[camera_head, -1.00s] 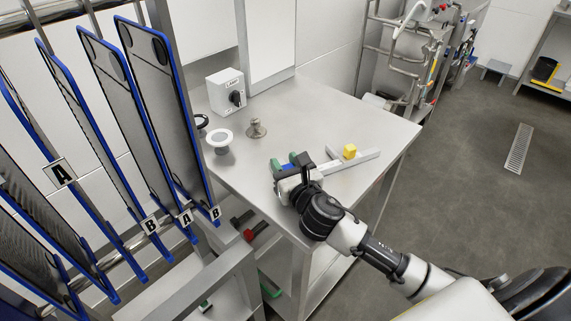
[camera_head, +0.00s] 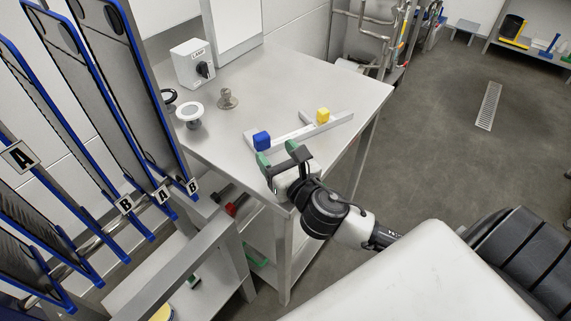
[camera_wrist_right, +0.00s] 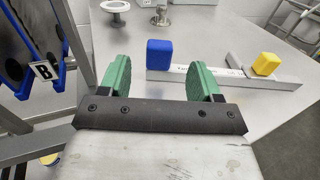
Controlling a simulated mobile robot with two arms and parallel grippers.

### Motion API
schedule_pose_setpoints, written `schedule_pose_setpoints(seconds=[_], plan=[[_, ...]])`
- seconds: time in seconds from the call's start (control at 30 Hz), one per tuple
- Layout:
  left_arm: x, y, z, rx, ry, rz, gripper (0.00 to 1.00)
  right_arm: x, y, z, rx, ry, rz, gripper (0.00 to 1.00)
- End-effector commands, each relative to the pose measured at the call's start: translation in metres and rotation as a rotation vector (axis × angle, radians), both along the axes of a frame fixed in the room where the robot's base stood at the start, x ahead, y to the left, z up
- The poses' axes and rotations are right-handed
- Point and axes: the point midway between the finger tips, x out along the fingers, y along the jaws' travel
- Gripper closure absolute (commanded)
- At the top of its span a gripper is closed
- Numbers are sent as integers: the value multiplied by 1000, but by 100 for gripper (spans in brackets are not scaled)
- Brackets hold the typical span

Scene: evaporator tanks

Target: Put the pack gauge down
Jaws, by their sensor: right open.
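The pack gauge, a grey bar with a blue block at one end and a yellow block along it, lies on the steel table. Its bar (camera_head: 300,131), blue block (camera_head: 262,141) and yellow block (camera_head: 323,115) show in the head view. In the right wrist view its bar (camera_wrist_right: 215,77) lies beyond the fingers, with its blue block (camera_wrist_right: 159,54) and yellow block (camera_wrist_right: 266,63). My right gripper (camera_head: 277,155) is open and empty at the table's near edge, its green fingers (camera_wrist_right: 160,75) short of the gauge and apart from it. My left gripper is not in view.
The steel table (camera_head: 230,130) also holds a switch box (camera_head: 193,63), a white round-topped piece (camera_head: 191,113) and a small metal knob (camera_head: 227,98). Blue-edged panels (camera_head: 125,85) hang at left. The table is clear around the gauge.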

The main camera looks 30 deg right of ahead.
Motion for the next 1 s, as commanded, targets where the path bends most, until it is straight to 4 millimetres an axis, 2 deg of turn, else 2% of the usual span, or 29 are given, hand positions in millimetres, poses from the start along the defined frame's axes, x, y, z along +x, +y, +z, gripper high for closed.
schedule_pose_setpoints(seconds=[0.1, 0.3, 1.0], plan=[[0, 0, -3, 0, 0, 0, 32, -19, 0, -1, 0, 2, -1, 36], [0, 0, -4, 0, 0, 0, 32, -35, 0, 0, 0, 0, 0, 36], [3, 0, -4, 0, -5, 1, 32, -36, 0, 1, 0, -1, -1, 36]])
